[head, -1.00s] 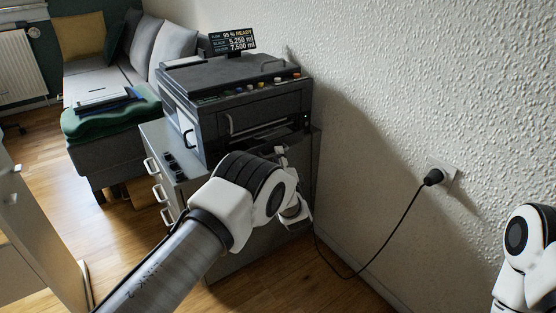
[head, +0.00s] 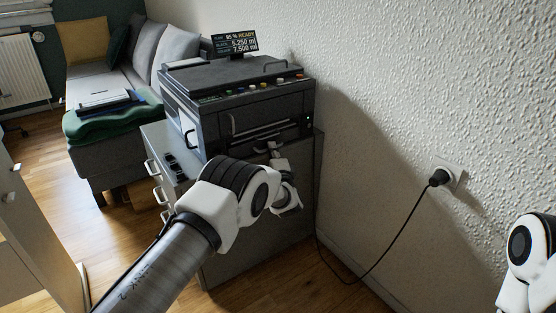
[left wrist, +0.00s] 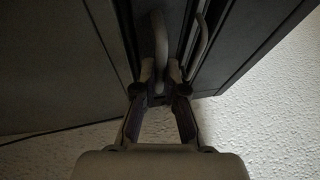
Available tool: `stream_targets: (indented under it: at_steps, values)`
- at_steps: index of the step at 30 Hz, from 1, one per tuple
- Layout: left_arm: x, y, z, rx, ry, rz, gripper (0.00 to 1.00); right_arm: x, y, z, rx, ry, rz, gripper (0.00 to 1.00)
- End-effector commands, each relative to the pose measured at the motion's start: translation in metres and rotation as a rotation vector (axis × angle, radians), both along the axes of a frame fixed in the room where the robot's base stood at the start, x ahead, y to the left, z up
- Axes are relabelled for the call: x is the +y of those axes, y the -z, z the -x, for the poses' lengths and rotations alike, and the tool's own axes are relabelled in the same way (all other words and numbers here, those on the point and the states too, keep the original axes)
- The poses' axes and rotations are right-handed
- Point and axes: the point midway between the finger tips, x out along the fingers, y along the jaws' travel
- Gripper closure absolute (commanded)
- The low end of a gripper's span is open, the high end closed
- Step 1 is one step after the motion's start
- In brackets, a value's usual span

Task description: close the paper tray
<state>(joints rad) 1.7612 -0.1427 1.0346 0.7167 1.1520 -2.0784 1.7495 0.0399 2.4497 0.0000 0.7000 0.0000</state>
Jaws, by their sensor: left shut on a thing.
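The dark printer (head: 240,105) stands on a grey cabinet. Its paper tray is low on the front, mostly hidden behind my left arm; the head view does not clearly show how far it stands out. My left gripper (head: 273,148) is at the lower front of the printer. In the left wrist view, the fingers (left wrist: 159,84) are closed around the lower end of a curved grey handle (left wrist: 158,40), apparently the tray's. A second handle (left wrist: 200,38) runs beside it, untouched. My right gripper is out of view; only part of that arm shows at the right edge.
The cabinet (head: 262,245) has drawers with pale handles on its left side. A black cable runs from the wall plug (head: 439,177) down to the floor. The textured wall is close on the right. A sofa (head: 110,130) stands behind, left.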

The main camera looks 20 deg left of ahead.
Motion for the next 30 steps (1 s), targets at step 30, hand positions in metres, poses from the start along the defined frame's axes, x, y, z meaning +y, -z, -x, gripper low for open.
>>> stream_targets:
  at_steps: [30]
  values:
    - [-0.028,0.01,0.052,0.006,0.002,0.0,0.65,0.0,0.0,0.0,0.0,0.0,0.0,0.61]
